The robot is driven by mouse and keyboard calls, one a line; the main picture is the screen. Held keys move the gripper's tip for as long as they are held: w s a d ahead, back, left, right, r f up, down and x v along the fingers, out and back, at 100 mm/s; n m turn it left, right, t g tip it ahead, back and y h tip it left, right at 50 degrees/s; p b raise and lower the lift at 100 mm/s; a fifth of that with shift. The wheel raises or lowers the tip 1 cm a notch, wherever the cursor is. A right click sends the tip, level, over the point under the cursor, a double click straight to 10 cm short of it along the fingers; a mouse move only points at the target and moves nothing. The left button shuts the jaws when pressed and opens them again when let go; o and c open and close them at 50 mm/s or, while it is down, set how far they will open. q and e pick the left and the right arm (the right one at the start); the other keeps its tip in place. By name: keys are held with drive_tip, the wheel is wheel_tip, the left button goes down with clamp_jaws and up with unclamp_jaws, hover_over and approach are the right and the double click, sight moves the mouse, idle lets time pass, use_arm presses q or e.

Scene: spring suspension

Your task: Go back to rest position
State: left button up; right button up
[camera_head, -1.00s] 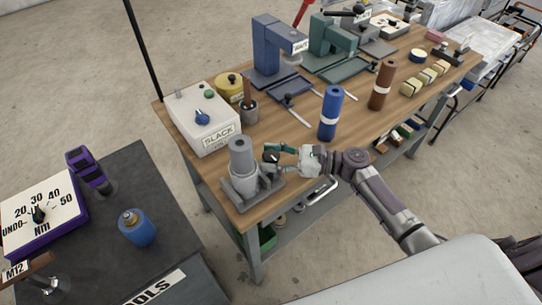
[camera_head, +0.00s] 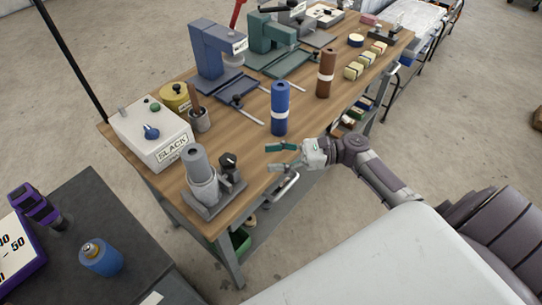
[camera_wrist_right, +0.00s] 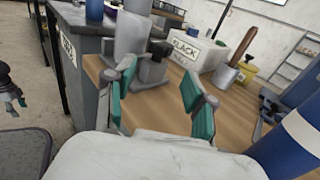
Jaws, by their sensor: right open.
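My right gripper (camera_head: 280,157) reaches in from the right and is open and empty at the front edge of the wooden bench (camera_head: 235,205). In the right wrist view its two teal fingers (camera_wrist_right: 160,104) stand apart with nothing between them. A grey clamp fixture (camera_head: 203,185) with an upright grey cylinder and a black knob stands to its left, apart from the fingers. The fixture also shows beyond the fingers in the right wrist view (camera_wrist_right: 152,70).
A white SLACK box (camera_head: 152,130), a blue cylinder (camera_head: 280,108), a brown cylinder (camera_head: 326,73) and two presses stand on the bench. A dark tool table (camera_head: 125,230) with a blue canister (camera_head: 101,257) is at lower left.

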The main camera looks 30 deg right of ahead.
drive_tip(key=s+a+f+n+g+h, duration=0.7)
drive_tip(key=s+a+f+n, duration=0.5)
drive_tip(key=s+n, duration=0.4)
drive_tip(key=s+d+r+n+t+h, duration=0.35)
drive_tip(key=s+d+n+h, duration=0.2)
drive_tip(key=n+h, duration=0.35)
wheel_tip(320, 180, down, 26)
drive_tip(key=d+g, duration=0.1)
drive_tip(key=g, duration=0.1)
drive_tip(key=s+d+f, duration=0.3)
drive_tip(key=s+f, duration=1.2)
drive_tip(key=s, duration=0.2)
drive_tip(key=shift+s+f+g, duration=0.2)
drive_tip(key=shift+g, duration=0.25)
